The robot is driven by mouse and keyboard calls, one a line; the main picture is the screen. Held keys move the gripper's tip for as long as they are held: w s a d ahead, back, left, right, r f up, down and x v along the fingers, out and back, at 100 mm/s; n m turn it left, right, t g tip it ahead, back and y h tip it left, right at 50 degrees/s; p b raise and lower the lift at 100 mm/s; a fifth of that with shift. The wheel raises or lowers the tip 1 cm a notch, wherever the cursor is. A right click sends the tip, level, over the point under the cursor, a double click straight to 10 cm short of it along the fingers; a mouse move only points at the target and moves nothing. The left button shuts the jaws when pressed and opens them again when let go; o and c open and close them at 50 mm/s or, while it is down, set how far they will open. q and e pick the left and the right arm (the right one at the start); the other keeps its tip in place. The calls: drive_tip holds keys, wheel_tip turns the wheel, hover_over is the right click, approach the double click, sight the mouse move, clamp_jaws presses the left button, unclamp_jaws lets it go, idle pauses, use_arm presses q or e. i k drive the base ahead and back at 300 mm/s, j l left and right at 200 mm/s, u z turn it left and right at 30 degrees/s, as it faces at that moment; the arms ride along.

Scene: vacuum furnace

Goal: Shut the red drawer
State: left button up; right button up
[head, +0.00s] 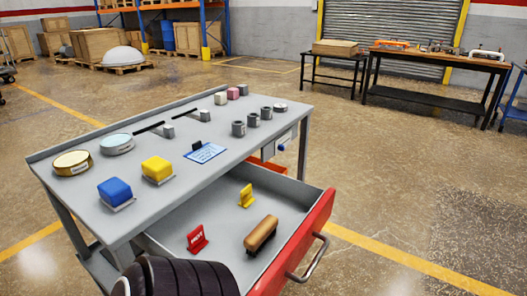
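The red drawer (296,252) is pulled out from under a grey workbench (190,178). Its red front faces lower right and carries a curved metal bar handle (309,260). Inside the grey drawer lie a red stand with lettering (197,239), a small yellow stand (246,196) and a brown, rounded block (261,234). None of them visibly sticks out past the red front. A dark ribbed part, seemingly of my arm, covers the near left corner of the drawer. Neither gripper shows in the head view.
The bench top holds a blue block (115,191), a yellow block (157,169), round tins and several small grey parts. An orange-red bin (267,166) shows behind the drawer. The floor right of the drawer is clear. A black table (433,75) stands far back.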

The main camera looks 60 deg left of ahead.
sight(302, 210)
drive_tip(key=i+l+u, duration=0.1)
drive_tip(key=u, duration=0.35)
drive_tip(key=l+u, duration=0.2)
drive_tip(key=u, duration=0.3)
drive_tip(key=i+j+u, duration=0.1)
drive_tip(key=j+u, duration=0.2)
drive_tip(key=i+j+u, duration=0.25)
drive_tip(key=k+j, duration=0.1)
